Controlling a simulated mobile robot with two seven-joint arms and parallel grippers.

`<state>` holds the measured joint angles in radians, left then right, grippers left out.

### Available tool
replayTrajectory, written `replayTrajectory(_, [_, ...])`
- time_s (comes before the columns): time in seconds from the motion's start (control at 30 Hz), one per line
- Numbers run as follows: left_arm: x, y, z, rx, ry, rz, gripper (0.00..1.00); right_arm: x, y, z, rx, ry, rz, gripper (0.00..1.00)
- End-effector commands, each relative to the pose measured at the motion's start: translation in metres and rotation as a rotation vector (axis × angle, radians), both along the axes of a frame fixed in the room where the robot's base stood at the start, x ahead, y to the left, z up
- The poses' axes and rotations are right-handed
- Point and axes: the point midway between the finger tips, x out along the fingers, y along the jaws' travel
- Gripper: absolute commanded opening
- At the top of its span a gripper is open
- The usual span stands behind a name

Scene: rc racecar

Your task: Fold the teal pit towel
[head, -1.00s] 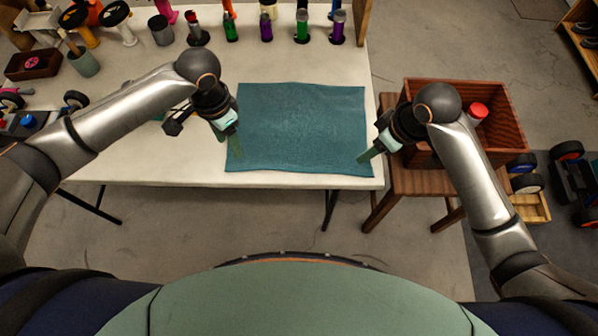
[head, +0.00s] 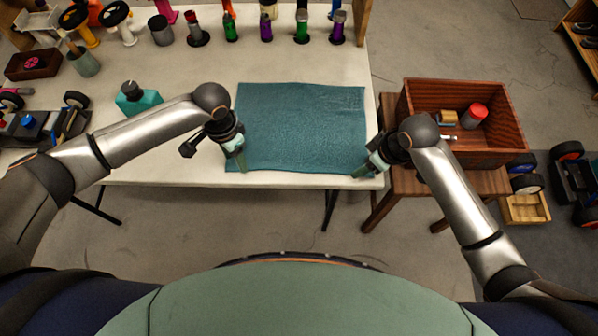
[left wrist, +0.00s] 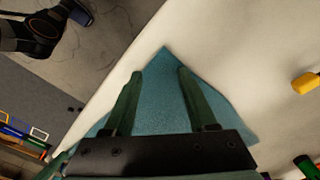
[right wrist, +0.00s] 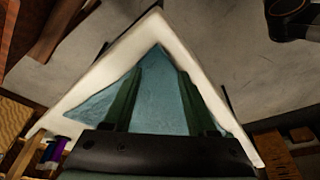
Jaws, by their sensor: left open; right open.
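The teal pit towel (head: 300,125) lies flat and spread out on the white table in the head view. My left gripper (head: 242,168) is open at the towel's near left corner. In the left wrist view that towel corner (left wrist: 158,85) shows between and beyond the two green fingers (left wrist: 155,95). My right gripper (head: 362,174) is open at the near right corner. In the right wrist view the towel corner (right wrist: 152,85) lies between its fingers (right wrist: 158,95). I cannot tell whether the fingertips touch the cloth.
A wooden crate (head: 465,95) sits on a stool to the right. The table's front edge runs just below the towel.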

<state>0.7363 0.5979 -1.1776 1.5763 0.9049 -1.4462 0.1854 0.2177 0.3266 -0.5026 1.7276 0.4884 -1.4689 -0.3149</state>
Motion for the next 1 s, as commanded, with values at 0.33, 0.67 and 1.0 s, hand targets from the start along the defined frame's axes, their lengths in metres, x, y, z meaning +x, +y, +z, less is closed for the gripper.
replayTrajectory(0.33, [-0.0003,-0.0002,-0.003,-0.001,0.001,0.0,0.57,0.0,-0.0002,-0.005,-0.001,0.001,0.0,0.57])
replayTrajectory(0.67, [-0.0005,-0.0001,-0.0033,0.0,0.001,0.0,0.42,-0.0007,-0.0002,-0.0066,-0.001,0.002,0.0,0.41])
replayTrajectory(1.0, [-0.0006,0.0,-0.0035,0.001,0.002,0.0,0.23,-0.0013,-0.0003,-0.0073,-0.001,0.005,0.0,0.22])
